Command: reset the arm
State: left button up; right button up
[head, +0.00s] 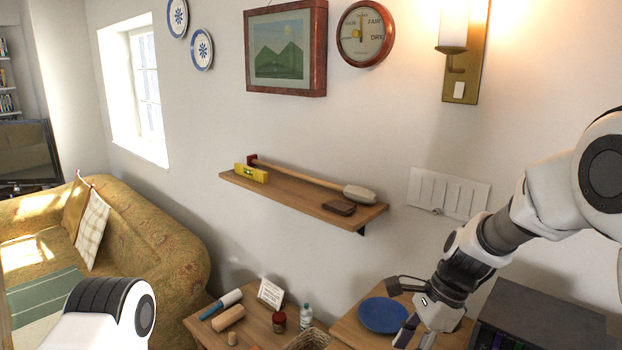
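My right arm comes in from the right, and its gripper (413,332) is low in the head view, beside a blue plate (382,315) on a wooden surface. The gripper is seen from the side and its tips are near the bottom edge, so I cannot tell whether it is open or shut. No held object shows in it. A rounded white and black part of my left arm (110,308) shows at the lower left. My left gripper is out of view.
A wooden wall shelf (300,198) holds a yellow level (251,173), a long-handled mallet (320,182) and a brown wallet (339,207). Below, a low table holds rolls, a card (271,294), a jar (279,322) and a bottle (306,317). A patterned sofa (150,235) stands left.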

jog(key=s+d+f+g+b, duration=0.1)
jog(key=s+f+g+b, duration=0.1)
jog(key=s+f, duration=0.5)
jog(key=s+d+f+g+h+b, duration=0.1)
jog(key=s+f+b, duration=0.15)
jog(key=f, duration=0.75)
jog(key=s+d+f+g+b, duration=0.1)
jog(key=s+f+g, duration=0.1)
jog(key=s+f, duration=0.5)
jog(key=s+d+f+n+t+h+b, duration=0.1)
jog(key=s+d+f+n+h+b, duration=0.15)
jog(key=s+f+n, duration=0.45)
jog(key=s+d+f+n+t+h+b, duration=0.1)
jog(key=s+d+f+n, duration=0.3)
jog(key=s+f, duration=0.45)
pick_arm(q)
notch_tip(320, 180, down, 9)
jog(key=w, duration=0.1)
jog(key=shift+d, duration=0.4)
pick_arm(e)
jog(key=w+n+t, duration=0.3)
jog(key=w+n, duration=0.2)
jog(key=w, duration=0.1)
jog(key=shift+w+a+f+n+t, duration=0.2)
jog(key=shift+n+t, duration=0.2)
